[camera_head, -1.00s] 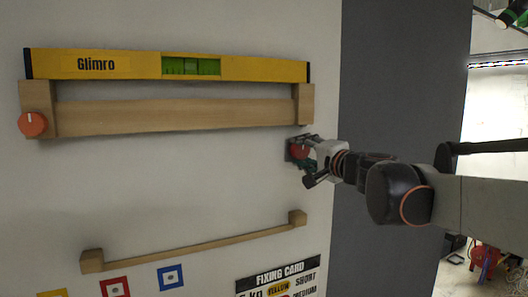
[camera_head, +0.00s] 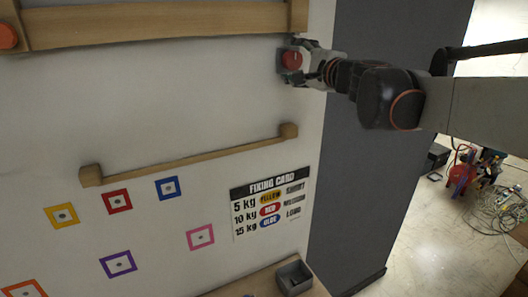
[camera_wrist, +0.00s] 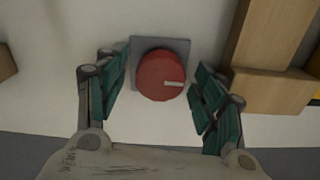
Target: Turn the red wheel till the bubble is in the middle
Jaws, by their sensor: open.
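In the wrist view the red wheel (camera_wrist: 161,77) shows a white mark pointing right. My gripper (camera_wrist: 157,82) is open, its green-padded fingers on either side of the wheel with gaps between. In the head view my gripper (camera_head: 303,58) reaches the wheel from the right. The spirit level with the bubble is out of the head view, so the bubble is hidden.
An orange-red knob (camera_head: 8,36) sits at the shelf's left end. The wooden shelf (camera_head: 160,20) crosses the top. Below are a thin wooden rail (camera_head: 190,158), coloured square targets, a fixing card (camera_head: 270,205) and a grey bin (camera_head: 294,278). Wall between shelf and rail is clear.

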